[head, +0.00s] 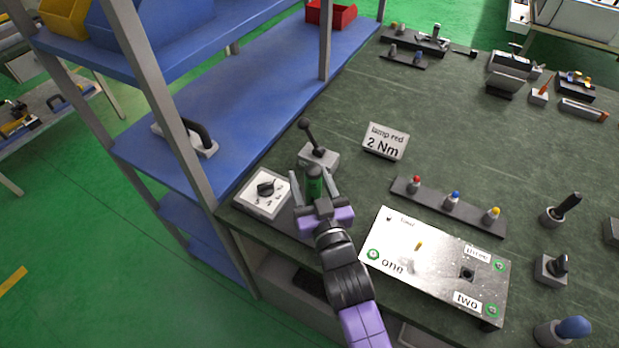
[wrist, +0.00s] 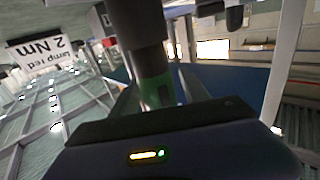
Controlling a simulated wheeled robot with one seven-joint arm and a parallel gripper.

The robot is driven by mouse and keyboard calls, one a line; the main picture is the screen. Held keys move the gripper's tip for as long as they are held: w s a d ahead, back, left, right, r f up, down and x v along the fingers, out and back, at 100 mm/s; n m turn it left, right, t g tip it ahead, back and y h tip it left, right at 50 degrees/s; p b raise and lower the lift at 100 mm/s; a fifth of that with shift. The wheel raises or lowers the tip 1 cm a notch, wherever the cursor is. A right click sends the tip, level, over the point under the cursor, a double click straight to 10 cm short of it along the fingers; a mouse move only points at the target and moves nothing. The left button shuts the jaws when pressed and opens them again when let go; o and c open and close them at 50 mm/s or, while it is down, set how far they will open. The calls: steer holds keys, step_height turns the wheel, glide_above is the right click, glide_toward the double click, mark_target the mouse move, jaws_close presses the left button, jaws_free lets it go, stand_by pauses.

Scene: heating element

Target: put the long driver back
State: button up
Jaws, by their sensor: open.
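The long driver appears to be the upright green-and-dark handle (head: 314,184) between my fingertips; its lower end is hidden. In the wrist view it is a thick dark cylinder with a green part (wrist: 158,90), close in front of my gripper. My gripper (head: 314,187) is open, with one finger on each side of the handle. A gap to the fingers seems to show, but I cannot tell contact for certain. Just behind stands a grey block (head: 319,157) with a black ball-topped lever. I cannot tell whether the driver sits in a holder.
A white dial box (head: 262,194) is close on the left. A "lamp red 2 Nm" sign (head: 386,141) stands behind right. A metal panel marked one and two (head: 430,262) and a strip with coloured pegs (head: 450,204) lie right. Blue shelving (head: 215,105) borders the bench's left side.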

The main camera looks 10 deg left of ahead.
steer(key=shift+r, duration=0.3)
steer(key=b+v, duration=0.1)
steer(key=v, duration=1.1)
steer(key=shift+d+f, duration=0.1)
steer(key=shift+f, duration=0.05)
steer(key=s+d+f+m+h, duration=0.2)
steer(key=s+d+f+h, duration=0.2)
steer(key=s+d, duration=1)
steer(key=s+d+r+m+h, duration=0.1)
steer(key=s+d+r, duration=0.2)
steer(key=s, duration=0.5)
steer(key=s+d+r+m+g+h, duration=0.1)
steer(key=s+d+r+m+h, duration=0.1)
steer(key=s+d, duration=0.3)
steer(key=s+r, duration=0.1)
steer(key=s, duration=0.2)
steer(key=shift+s+g+h, duration=0.15)
steer(key=shift+g+h, duration=0.15)
